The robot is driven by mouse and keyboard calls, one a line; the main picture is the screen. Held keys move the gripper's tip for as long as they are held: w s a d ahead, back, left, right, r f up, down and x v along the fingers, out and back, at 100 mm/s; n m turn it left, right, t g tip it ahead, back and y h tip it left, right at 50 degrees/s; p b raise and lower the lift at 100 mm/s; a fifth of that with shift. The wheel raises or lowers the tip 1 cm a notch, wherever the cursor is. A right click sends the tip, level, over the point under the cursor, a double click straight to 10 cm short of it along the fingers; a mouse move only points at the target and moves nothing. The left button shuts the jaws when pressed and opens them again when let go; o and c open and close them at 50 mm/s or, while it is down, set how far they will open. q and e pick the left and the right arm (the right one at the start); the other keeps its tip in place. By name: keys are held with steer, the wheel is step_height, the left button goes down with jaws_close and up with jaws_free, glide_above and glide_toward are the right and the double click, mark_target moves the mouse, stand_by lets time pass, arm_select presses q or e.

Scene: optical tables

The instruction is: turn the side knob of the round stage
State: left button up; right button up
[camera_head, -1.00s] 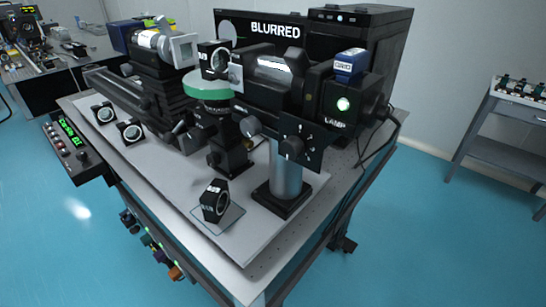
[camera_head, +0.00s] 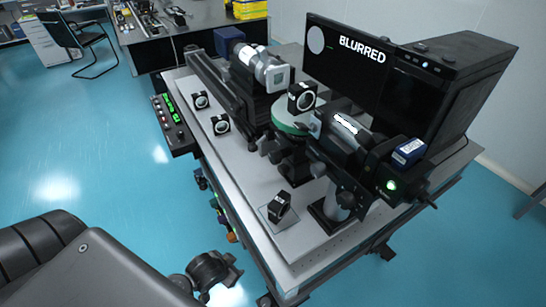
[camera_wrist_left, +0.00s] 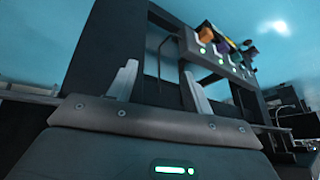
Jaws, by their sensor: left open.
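The round stage (camera_head: 290,123) has a green rim and stands in the middle of the bench's optics in the head view. A black framed cube (camera_head: 301,97) sits at its far side. A small dark knob (camera_head: 268,147) shows at the stage's near left side; its details are too small to tell. My left gripper (camera_head: 222,274) is low in the head view, off the bench's near left side and well apart from the stage. In the left wrist view its two pale fingers (camera_wrist_left: 160,88) are apart with nothing between them. My right gripper is out of view.
The light bench top (camera_head: 245,195) carries a lens-like unit (camera_head: 262,68), a lamp housing (camera_head: 402,160), a loose black cube (camera_head: 279,207) and a screen reading BLURRED (camera_head: 345,68). A control box (camera_head: 174,124) juts from the left edge. Blue floor (camera_head: 100,180) is clear left of the bench.

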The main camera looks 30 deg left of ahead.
arm_select(q)
step_height(320, 180, up, 24)
steer(key=w+t+p, duration=0.2)
steer(key=p, duration=0.5)
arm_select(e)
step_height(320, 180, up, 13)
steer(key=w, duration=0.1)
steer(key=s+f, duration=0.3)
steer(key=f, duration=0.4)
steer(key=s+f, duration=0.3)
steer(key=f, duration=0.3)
arm_select(q)
steer(key=m+t+h+p, duration=0.3)
steer(key=m+t+h, duration=0.1)
steer(key=h, duration=0.3)
glide_toward(280, 171)
steer(key=x, duration=0.6)
steer(key=shift+w, duration=0.1)
steer(key=shift+w+d+f, duration=0.35)
steer(key=shift+w+f, duration=0.05)
steer(key=shift+w, duration=0.15)
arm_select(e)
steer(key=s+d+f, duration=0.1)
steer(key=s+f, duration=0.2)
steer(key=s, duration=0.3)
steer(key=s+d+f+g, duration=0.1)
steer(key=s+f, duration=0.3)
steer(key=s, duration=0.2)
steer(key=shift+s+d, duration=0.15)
